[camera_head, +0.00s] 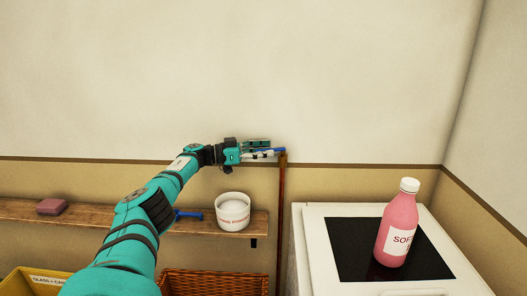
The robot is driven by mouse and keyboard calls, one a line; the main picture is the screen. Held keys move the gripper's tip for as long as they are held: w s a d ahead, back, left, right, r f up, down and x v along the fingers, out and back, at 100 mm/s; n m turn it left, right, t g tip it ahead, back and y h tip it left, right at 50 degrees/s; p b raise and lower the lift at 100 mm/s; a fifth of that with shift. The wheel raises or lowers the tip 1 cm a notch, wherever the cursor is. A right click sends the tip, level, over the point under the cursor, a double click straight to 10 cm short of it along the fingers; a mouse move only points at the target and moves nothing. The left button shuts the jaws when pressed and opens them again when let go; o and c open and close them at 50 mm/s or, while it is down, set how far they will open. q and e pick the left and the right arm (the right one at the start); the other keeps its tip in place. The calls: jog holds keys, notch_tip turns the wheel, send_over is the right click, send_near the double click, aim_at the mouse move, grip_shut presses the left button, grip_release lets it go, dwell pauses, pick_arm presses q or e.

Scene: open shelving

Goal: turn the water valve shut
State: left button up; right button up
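A blue valve handle (280,150) sits at the top of a brown upright pipe (281,210) against the wall. My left arm reaches in from the lower left, and my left gripper (264,149) is at the handle, pointing right. Its fingers overlap the handle's left part in the view and hide some of it. I cannot tell whether they grip it, touch it or are just beside it. My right gripper is not in view.
A wooden shelf (90,214) holds a white tub (233,213), a reddish block (52,206) and a blue item (188,214). Below are a yellow bin (20,285) and a wicker basket (215,284). A pink bottle (397,230) stands on a white appliance (310,245) at right.

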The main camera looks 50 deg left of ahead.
pick_arm(q)
jog(key=shift+s, duration=0.1)
jog(key=v, duration=1.2)
